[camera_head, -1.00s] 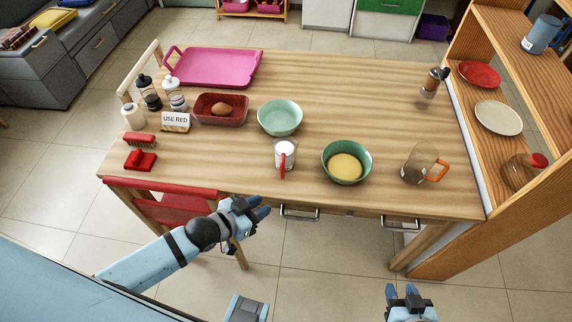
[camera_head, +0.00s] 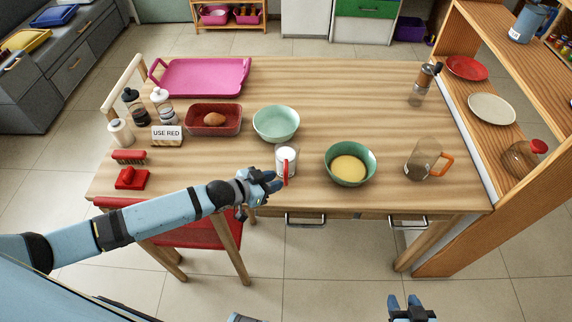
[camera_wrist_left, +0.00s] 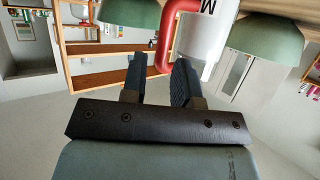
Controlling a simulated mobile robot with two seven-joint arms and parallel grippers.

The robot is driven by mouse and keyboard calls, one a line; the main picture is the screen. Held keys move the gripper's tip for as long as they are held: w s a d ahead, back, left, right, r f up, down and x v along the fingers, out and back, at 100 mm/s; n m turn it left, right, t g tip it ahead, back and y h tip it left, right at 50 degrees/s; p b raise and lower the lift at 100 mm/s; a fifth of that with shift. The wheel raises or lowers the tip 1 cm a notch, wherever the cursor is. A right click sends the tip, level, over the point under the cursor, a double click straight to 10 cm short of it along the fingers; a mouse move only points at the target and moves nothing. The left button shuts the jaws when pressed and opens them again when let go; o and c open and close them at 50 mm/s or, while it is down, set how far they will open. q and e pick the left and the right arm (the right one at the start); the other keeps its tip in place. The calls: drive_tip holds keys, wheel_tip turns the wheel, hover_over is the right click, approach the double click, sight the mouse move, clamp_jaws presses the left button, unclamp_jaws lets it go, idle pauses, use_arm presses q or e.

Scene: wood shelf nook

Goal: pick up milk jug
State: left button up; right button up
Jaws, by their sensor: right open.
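The milk jug (camera_head: 286,155) is a white cup with a red handle, standing upright near the table's front edge. Its white body also shows in the left wrist view (camera_wrist_left: 207,40), with part of a black letter. My left gripper (camera_head: 274,181) is just in front of the jug, to the left of its handle. In the left wrist view its fingers (camera_wrist_left: 160,80) are apart, and the red handle appears at or just beyond the gap between their tips; contact is not clear. My right gripper (camera_head: 405,303) is open and empty at the bottom edge, away from the table.
A green bowl with yellow contents (camera_head: 350,166) stands right of the jug, and a pale green bowl (camera_head: 276,123) stands behind it. A clear jug with an orange handle (camera_head: 424,160) is further right. A red chair (camera_head: 205,232) stands below my left arm.

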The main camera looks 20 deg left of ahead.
sight(286, 176)
use_arm(q)
drive_tip(key=x, duration=0.5)
drive_tip(key=shift+w, duration=0.2)
drive_tip(key=shift+c, duration=0.2)
drive_tip(key=shift+r, duration=0.1)
clamp_jaws()
drive_tip(key=shift+r, duration=0.15)
wheel_tip(286, 176, up, 19)
drive_tip(key=shift+r+p, duration=0.25)
drive_tip(key=shift+p, duration=0.1)
idle(0.9)
